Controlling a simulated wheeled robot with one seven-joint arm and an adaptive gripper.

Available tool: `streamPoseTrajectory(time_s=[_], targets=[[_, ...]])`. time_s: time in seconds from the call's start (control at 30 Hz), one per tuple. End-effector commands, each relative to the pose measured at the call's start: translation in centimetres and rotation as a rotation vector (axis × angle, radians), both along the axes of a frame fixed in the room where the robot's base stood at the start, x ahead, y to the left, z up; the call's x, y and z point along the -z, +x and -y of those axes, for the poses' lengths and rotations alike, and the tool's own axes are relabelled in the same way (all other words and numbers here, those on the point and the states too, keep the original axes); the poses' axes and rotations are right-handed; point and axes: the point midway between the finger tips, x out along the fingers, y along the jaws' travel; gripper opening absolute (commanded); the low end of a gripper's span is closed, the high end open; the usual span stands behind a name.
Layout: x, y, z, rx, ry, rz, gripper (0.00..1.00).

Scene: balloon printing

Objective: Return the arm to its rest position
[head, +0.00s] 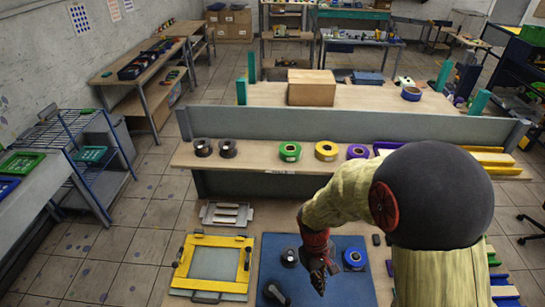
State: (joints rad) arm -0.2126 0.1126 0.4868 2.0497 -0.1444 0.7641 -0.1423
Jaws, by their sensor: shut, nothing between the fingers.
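My arm, with a pale yellow sleeve and a dark round joint, reaches in from the right in the head view. My gripper (321,283) is the dark red and black end hanging down over the blue mat (345,291). Its fingers are shut and hold nothing. A dark round object (289,257) is just left of it on the mat, and a blue roll (354,258) is to its right. Another dark object (276,293) lies lower left. My arm hides part of the bench behind it.
A yellow frame (213,240) lies left of the mat, with a grey metal fixture (226,214) behind it. A raised shelf (240,160) across the back carries dark, green (290,151), yellow (326,150) and purple (357,152) rolls. A cardboard box (311,87) stands beyond.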

Motion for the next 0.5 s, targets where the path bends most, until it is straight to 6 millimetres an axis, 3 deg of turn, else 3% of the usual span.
streamPoseTrajectory(time_s=[0.3, 0.5], targets=[[-4.9, -2.2, 1.1, 0.222, 0.057, 0.196, 0.00], [-6.8, -4.6, 2.1, 0.333, 0.115, 0.353, 0.00]])
